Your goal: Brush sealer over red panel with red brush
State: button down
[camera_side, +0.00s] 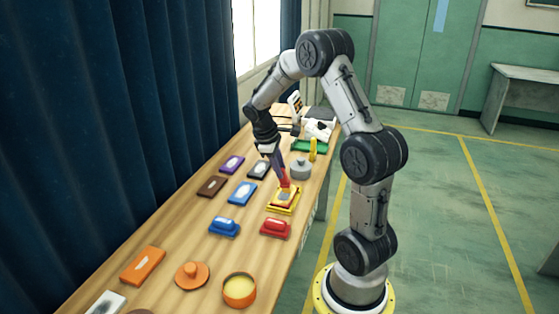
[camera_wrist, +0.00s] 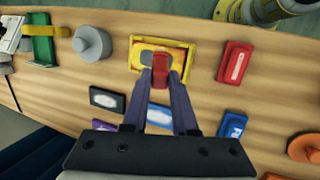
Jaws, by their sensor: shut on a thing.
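My gripper (camera_side: 279,168) is shut on the red brush (camera_side: 284,181), which points down at a yellow tray (camera_side: 272,208). In the wrist view, the red brush (camera_wrist: 163,68) sits between my two fingertips (camera_wrist: 162,78), over the lower middle of the yellow tray (camera_wrist: 192,50). A panel with a yellow face, a reddish edge and a grey patch lies in the tray; the brush partly hides it. I cannot tell whether the brush touches it. A red block with a white label (camera_side: 275,228) lies nearer the camera, apart from the tray; it also shows in the wrist view (camera_wrist: 234,62).
An orange pot with yellow contents (camera_side: 239,290) and an orange lid (camera_side: 192,275) stand at the near end. A blue block (camera_side: 224,227) and several flat labelled panels lie left of the tray. A grey round weight (camera_side: 301,169) stands behind it.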

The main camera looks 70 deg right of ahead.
jog(key=shift+f, duration=0.45)
jog(key=shift+d+f, duration=0.1)
jog(key=shift+f, duration=0.6)
jog(key=shift+r, duration=4.05)
